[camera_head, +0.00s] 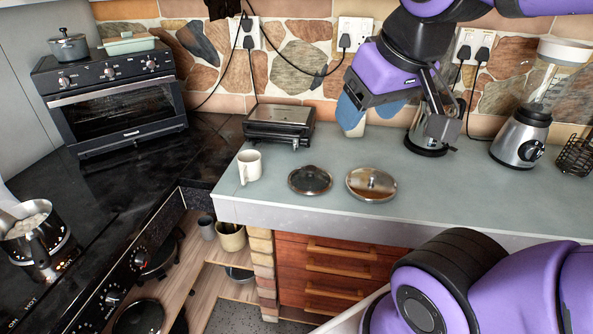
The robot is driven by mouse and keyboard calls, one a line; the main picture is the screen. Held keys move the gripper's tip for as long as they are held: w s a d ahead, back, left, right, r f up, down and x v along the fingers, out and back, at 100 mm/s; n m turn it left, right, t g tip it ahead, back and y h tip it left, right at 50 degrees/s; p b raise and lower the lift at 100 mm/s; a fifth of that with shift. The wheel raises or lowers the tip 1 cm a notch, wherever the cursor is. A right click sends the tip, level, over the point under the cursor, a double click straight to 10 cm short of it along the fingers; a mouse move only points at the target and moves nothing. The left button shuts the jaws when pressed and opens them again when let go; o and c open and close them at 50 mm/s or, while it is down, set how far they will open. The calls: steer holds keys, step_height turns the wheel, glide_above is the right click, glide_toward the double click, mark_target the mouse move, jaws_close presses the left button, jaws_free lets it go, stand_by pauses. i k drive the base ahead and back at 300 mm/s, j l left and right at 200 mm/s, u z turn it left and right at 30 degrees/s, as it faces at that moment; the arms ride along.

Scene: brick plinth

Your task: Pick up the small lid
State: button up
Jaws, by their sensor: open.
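Two round lids lie flat on the grey-green countertop. The smaller lid (310,180) has a dark rim and a knob in the middle. The larger lid (371,184) is shinier and lies just to its right, a small gap between them. My gripper (433,137) is above the counter, up and to the right of both lids, pointing down. It is open, and I see nothing held in it. It partly covers an appliance standing behind it.
A white mug (250,167) stands left of the lids, and a sandwich press (279,126) behind them. A blender (522,135) and a wire basket (576,155) are at the right. The counter (455,195) right of the lids is clear.

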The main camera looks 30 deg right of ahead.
mark_target(310, 179)
steer(key=i+j+z, duration=0.2)
steer(key=j, duration=0.15)
steer(key=i+j+z, duration=0.2)
steer(key=j, duration=0.2)
steer(key=j+z, duration=0.2)
steer(key=j, duration=0.15)
steer(key=i+j+z, duration=0.2)
steer(key=j, duration=0.2)
steer(key=k, duration=0.1)
